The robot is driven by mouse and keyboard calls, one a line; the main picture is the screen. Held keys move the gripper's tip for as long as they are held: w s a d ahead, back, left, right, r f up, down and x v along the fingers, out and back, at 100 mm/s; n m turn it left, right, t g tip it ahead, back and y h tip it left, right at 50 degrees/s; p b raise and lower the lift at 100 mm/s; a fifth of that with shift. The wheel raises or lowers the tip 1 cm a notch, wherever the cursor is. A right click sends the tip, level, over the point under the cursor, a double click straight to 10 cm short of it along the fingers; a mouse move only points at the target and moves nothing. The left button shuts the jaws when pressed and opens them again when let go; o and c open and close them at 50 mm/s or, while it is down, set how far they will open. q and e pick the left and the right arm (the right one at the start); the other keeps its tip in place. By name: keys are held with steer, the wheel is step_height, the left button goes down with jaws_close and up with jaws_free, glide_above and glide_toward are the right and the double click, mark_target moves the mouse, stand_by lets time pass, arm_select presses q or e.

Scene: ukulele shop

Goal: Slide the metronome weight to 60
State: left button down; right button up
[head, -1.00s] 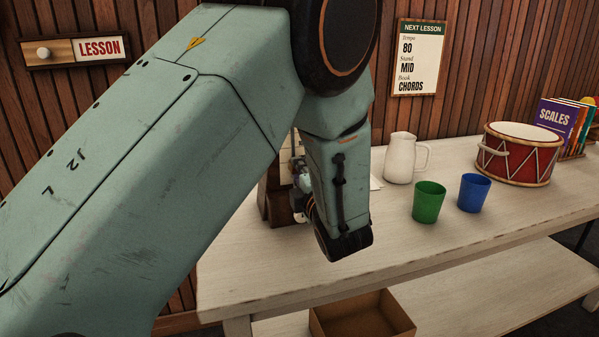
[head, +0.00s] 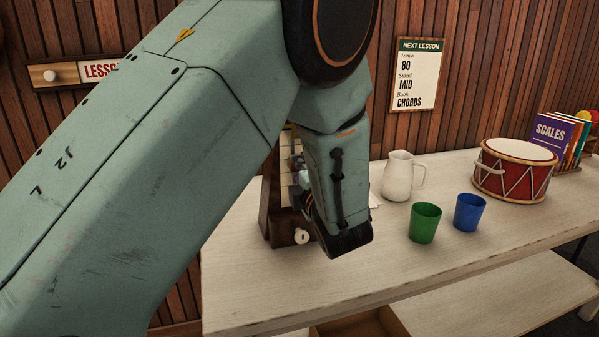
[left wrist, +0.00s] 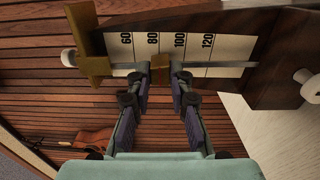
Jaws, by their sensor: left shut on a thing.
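The dark wooden metronome (head: 278,232) stands on the table behind my left gripper, partly hidden by it. In the left wrist view its pale scale (left wrist: 220,48) reads 60, 80, 100 and 120 from left to right, along a thin rod. My left gripper (left wrist: 160,76) is shut on a small brass-brown weight (left wrist: 159,83) on that rod, between the 80 and 100 labels. A larger brass piece (left wrist: 90,45) sits across the rod's end beyond 60. The left gripper also shows from behind in the head view (head: 305,190). My right gripper is not in view.
A white jug (head: 397,178), a green cup (head: 425,223) and a blue cup (head: 469,212) stand right of my gripper. A red drum (head: 514,172) and books (head: 553,138) are further right. A NEXT LESSON card (head: 418,78) on the wall reads 80. The table's front is clear.

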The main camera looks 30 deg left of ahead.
mark_target(293, 148)
arm_select(q)
step_height(293, 148, up, 4)
steer(key=shift+f+p, duration=0.2)
steer(key=shift+p, duration=0.95)
steer(key=shift+f, duration=0.1)
steer(key=c, duration=1.2)
jaws_free()
